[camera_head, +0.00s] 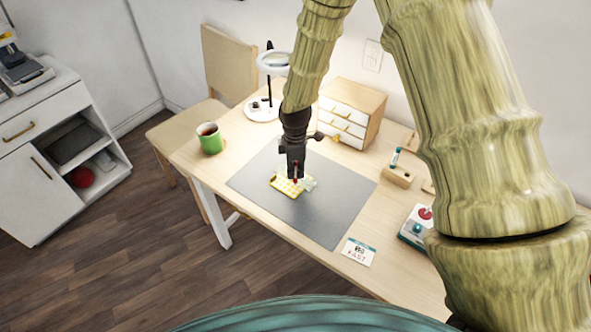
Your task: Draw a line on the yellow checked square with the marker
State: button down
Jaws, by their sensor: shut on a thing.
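The yellow checked square (284,187) lies on the grey mat (325,213) in the middle of the table. My gripper (295,176) is right above the square, pointing down, shut on a small red thing that looks like the marker (295,181). The gripper hides most of the marker. I cannot tell whether its tip touches the square. No line can be made out on the square at this size. A pale greenish piece (309,184) lies at the square's right edge.
A green mug (210,139) stands at the table's left. A ring lamp (262,108) and a small drawer box (350,112) stand at the back. A wooden holder (397,177), a red-topped device (415,228) and a card (358,252) are at the right. The mat's front is clear.

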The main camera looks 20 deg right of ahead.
jog(key=shift+w+a+p, duration=0.3)
jog(key=shift+w+a, duration=0.4)
jog(key=shift+w, duration=0.3)
jog(key=shift+w+a+p, duration=0.3)
jog(key=shift+w+a, duration=0.4)
jog(key=shift+w, duration=0.25)
dwell(3.2)
jog(key=shift+w+a, duration=0.3)
jog(key=shift+w, duration=0.15)
dwell(0.7)
jog(key=shift+r+p, duration=0.25)
jog(key=shift+p, duration=0.15)
jog(key=shift+f, duration=0.15)
dwell(1.1)
